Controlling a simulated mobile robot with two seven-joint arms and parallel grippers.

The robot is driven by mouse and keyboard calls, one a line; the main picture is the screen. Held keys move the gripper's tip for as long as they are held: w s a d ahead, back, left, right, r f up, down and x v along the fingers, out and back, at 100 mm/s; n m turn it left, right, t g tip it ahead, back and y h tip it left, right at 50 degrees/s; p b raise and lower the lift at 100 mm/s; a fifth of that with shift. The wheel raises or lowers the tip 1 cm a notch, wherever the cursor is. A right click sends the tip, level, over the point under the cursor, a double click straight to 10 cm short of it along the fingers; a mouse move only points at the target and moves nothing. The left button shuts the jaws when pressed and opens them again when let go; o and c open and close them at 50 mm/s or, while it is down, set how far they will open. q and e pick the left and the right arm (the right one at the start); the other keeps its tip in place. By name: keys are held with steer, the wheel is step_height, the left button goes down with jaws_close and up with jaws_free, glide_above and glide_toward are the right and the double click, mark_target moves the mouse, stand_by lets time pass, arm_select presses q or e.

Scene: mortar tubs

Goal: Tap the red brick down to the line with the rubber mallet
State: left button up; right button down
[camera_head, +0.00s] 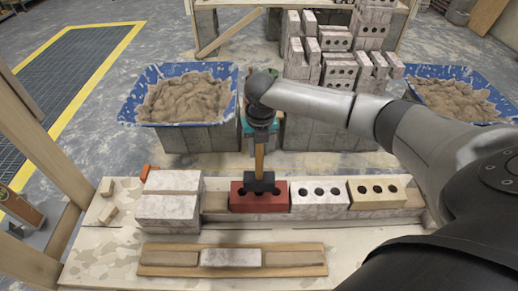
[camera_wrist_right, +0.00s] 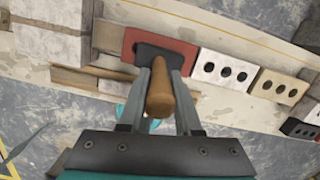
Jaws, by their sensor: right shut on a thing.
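The red brick (camera_head: 242,204) lies on the low wall at the middle of the bench, left of a white holed brick. It also shows in the wrist view (camera_wrist_right: 131,37). My right gripper (camera_head: 259,128) is above it, shut on the wooden handle (camera_head: 259,160) of the mallet, which hangs head down. The black mallet head (camera_head: 259,184) is at the brick's top and hides part of it; I cannot tell whether they touch. In the wrist view a thin orange line (camera_wrist_right: 232,28) runs behind the bricks. My left gripper is not in view.
A white holed brick (camera_head: 318,204) and a cream holed brick (camera_head: 377,204) continue the row to the right. Pale blocks (camera_head: 167,208) stand at its left. Blue mortar tubs (camera_head: 128,113) and stacked bricks are behind. A wooden board (camera_head: 230,271) lies in front.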

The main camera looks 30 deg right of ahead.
mark_target(259, 159)
stand_by(0.4)
step_height(259, 159, down, 4)
steer(key=shift+f+b, duration=0.15)
steer(key=shift+b, duration=1.1)
step_height(259, 159, up, 5)
steer(key=p, duration=0.5)
steer(key=shift+f, duration=0.1)
steer(key=shift+a+f+b, duration=0.1)
steer(key=shift+f+b, duration=0.2)
steer(key=shift+b, duration=0.15)
